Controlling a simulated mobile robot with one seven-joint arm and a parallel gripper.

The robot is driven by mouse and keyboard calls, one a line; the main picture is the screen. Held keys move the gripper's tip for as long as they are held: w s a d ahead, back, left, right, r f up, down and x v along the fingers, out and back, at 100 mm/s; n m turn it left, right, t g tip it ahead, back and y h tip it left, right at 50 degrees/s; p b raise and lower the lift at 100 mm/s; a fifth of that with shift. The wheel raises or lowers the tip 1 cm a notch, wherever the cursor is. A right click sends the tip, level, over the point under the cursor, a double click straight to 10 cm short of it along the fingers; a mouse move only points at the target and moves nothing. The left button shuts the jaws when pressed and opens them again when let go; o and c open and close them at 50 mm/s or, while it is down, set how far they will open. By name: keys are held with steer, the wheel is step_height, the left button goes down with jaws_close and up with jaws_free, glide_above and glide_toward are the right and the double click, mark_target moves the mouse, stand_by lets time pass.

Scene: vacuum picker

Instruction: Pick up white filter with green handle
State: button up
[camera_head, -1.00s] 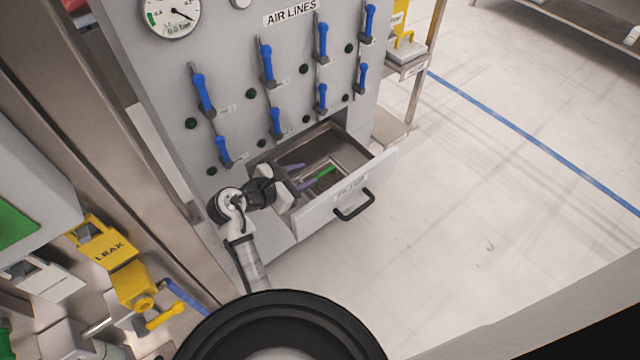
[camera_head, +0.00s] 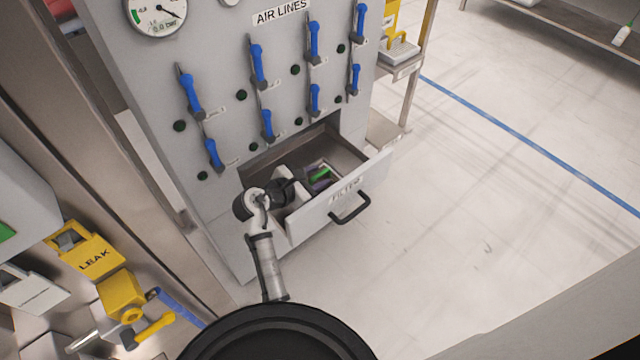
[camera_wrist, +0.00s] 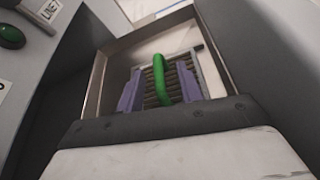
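The filter (camera_wrist: 203,62) lies in the open drawer (camera_head: 342,198), with a pale frame and dark pleated slats. Its green handle (camera_wrist: 159,80) stands out toward me in the wrist view. The handle also shows in the head view (camera_head: 320,174). My gripper (camera_wrist: 160,87) has two purple fingers, one on each side of the green handle, with gaps between them and it. It is open and holds nothing. Part of the filter is hidden behind the fingers and handle. In the head view my wrist hides part of the drawer's inside.
The drawer's metal walls (camera_wrist: 97,82) stand close around the gripper. Above it is a grey panel (camera_head: 215,75) with several blue valve levers (camera_head: 266,123). A black pull handle (camera_head: 350,208) sits on the drawer front. Yellow "LEAK" parts (camera_head: 95,258) are at left. The floor at right is clear.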

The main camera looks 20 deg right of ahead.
jaws_close()
stand_by(0.3)
